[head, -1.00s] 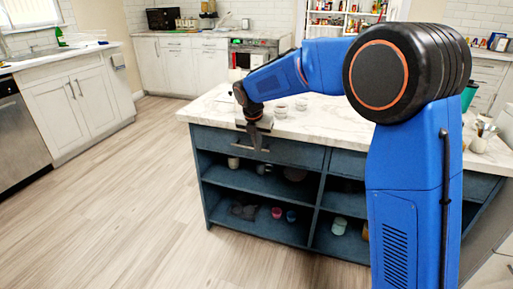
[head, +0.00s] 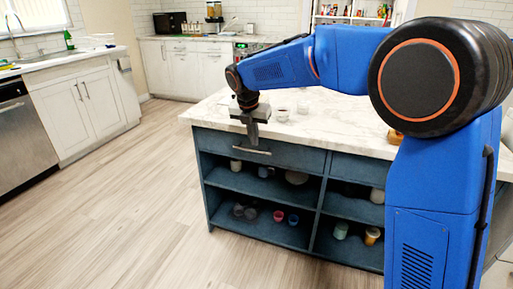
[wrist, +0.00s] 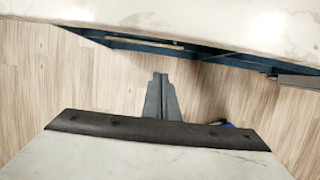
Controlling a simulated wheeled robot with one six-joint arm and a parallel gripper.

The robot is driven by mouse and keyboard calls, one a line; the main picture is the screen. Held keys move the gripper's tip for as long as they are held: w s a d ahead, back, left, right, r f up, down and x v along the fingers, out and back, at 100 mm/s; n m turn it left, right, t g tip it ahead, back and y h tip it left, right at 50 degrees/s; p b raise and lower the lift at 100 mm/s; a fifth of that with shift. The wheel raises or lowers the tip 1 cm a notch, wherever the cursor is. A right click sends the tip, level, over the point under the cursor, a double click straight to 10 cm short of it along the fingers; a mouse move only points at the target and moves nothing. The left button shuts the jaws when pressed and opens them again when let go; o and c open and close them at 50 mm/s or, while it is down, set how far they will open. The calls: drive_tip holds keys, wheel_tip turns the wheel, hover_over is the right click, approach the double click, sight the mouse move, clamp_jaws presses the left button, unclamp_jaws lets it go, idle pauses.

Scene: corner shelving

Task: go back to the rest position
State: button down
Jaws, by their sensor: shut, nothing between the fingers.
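My gripper (head: 253,138) hangs pointing down in front of the blue island's (head: 224,140) top drawer, close to the drawer handle (head: 251,151). Its fingers are together with nothing between them. In the wrist view the closed fingers (wrist: 160,98) point over the wooden floor, with the island's edge across the top of the picture. The drawer looks shut. I cannot tell whether the fingertips touch the handle.
Open wooden floor (head: 120,210) lies to the left.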

drive_tip(key=s+d+r+m, duration=0.3)
drive_tip(key=s+d+m, duration=0.5)
drive_tip(key=s+d, duration=0.2)
drive_tip(key=s+d+r+m, duration=0.3)
drive_tip(key=s+d+m, duration=0.4)
drive_tip(key=s+d, duration=0.35)
drive_tip(key=s+d+f+m, duration=0.3)
drive_tip(key=s+m, duration=0.2)
drive_tip(key=s, duration=0.2)
drive_tip(key=s+d+f+m+t, duration=0.1)
drive_tip(key=s+d+f+m, duration=0.2)
drive_tip(key=s+m, duration=0.3)
drive_tip(key=s+d+f+m+y, duration=0.1)
drive_tip(key=s+d+f+m, duration=0.2)
drive_tip(key=s+m, duration=0.3)
drive_tip(key=shift+s+d+f+t, duration=0.25)
drive_tip(key=shift+s+f, duration=0.25)
drive_tip(key=shift+s, duration=0.45)
